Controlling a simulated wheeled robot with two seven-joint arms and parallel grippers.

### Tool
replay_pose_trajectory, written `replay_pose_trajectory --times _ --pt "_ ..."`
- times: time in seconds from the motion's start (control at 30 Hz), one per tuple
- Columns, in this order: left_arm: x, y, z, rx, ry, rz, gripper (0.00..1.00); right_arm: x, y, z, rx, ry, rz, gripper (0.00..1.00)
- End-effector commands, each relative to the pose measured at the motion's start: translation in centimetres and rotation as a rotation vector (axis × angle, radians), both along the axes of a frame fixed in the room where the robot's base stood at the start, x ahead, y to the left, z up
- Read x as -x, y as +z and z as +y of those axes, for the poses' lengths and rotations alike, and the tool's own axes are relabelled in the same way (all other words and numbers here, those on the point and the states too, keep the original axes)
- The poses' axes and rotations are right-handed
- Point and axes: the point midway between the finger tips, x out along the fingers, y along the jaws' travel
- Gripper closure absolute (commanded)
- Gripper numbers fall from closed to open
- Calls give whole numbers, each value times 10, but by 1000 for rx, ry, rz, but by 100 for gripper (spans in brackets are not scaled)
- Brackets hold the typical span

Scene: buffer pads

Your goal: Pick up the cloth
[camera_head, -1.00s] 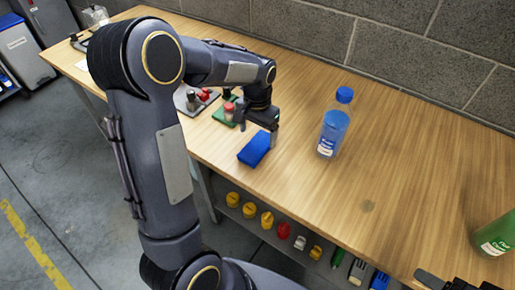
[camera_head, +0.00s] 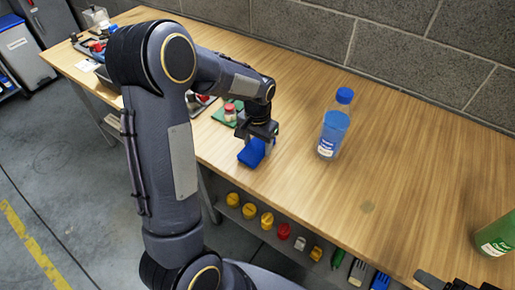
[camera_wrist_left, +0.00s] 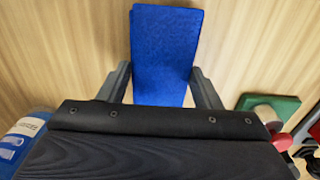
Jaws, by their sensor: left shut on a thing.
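The blue cloth (camera_head: 252,154) is a folded block at the front edge of the wooden table (camera_head: 330,200). My left gripper (camera_head: 259,142) comes down over the cloth from above and is shut on it. In the left wrist view the cloth (camera_wrist_left: 165,45) sits between the two fingers of the left gripper (camera_wrist_left: 160,82), one finger along each side. I cannot tell whether the cloth is lifted off the table. A dark part of my right gripper (camera_head: 453,281) shows at the bottom right edge; its jaws cannot be made out.
A bottle with blue liquid (camera_head: 333,130) stands right of the cloth. A green bottle (camera_head: 495,236) is at the far right. A green pad (camera_head: 224,116) with a small red-capped jar (camera_head: 230,112) is just behind the gripper. The table's middle is clear.

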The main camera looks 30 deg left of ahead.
Motion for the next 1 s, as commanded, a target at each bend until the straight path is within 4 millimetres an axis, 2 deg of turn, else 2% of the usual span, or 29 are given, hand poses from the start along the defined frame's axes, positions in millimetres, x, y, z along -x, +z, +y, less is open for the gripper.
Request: replay_pose_trajectory --times 0.27,0.37,0.53,0.8,1.0 --pt "0 4 0 0 0 -1 68 0 0 0 0 0 0 37" --pt "-1 11 0 0 0 -2 68 0 1 0 0 0 0 37" --pt "2 38 -2 1 -2 -5 68 0 3 0 0 0 0 37" --pt "46 97 -29 2 -5 -8 68 0 4 0 0 0 0 37" --pt "88 115 -54 1 -4 -5 68 0 0 0 0 0 0 37"
